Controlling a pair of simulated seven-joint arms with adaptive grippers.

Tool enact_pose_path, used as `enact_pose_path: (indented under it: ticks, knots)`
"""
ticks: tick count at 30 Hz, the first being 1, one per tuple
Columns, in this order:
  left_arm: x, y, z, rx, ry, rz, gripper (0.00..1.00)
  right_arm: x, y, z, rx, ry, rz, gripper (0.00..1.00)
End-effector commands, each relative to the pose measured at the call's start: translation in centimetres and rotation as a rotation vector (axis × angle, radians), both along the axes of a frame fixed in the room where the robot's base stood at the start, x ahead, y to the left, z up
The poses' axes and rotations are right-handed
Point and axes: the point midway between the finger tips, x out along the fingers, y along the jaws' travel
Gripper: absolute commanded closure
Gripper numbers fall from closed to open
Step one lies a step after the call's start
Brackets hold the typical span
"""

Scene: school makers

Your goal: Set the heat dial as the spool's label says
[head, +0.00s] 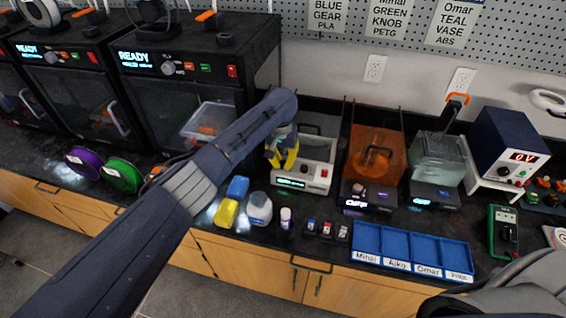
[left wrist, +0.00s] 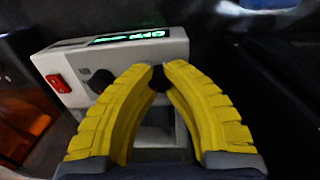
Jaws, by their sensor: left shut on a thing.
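A white box device (head: 318,150) stands on the bench with a lit green display (head: 290,183) and a red switch (head: 323,173). In the left wrist view its front shows upside down, with the red switch (left wrist: 58,83) and a black knob (left wrist: 101,80) beside the fingers. My left gripper (left wrist: 159,72) is shut on a second dark knob-like part on that front, mostly hidden by the yellow fingertips. The display is too blurred to read surely. A purple spool (head: 84,164) and a green spool (head: 122,174) stand at left; their labels are not readable. My right gripper is not in view.
Several black printers (head: 190,100) stand at left. An orange-walled unit (head: 374,145), a clear tank (head: 438,155) and a power supply (head: 512,150) stand right of the device. Bottles (head: 260,208) and a blue tray (head: 369,238) line the front edge.

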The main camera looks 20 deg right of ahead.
Motion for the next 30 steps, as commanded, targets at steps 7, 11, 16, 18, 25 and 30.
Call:
enact_pose_path:
  ticks: [7, 11, 16, 18, 25, 30]
  knots:
    - [0.17, 0.05, 0.12, 0.001, -0.004, -0.206, 1.00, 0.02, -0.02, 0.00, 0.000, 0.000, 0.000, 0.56]
    - [0.16, -0.01, 0.16, 0.000, -0.003, -0.295, 1.00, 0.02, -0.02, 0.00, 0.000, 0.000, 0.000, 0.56]
    - [0.22, 0.01, 0.20, 0.000, -0.006, -0.382, 1.00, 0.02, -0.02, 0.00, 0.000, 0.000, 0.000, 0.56]
    - [0.22, 0.02, 0.21, 0.001, -0.005, -0.409, 1.00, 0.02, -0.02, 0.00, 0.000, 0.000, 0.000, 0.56]
    - [0.25, 0.03, 0.24, 0.002, -0.006, -0.459, 1.00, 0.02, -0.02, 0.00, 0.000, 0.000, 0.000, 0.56]
    - [0.26, 0.03, 0.25, 0.001, -0.006, -0.471, 1.00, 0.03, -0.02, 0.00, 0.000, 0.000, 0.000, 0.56]
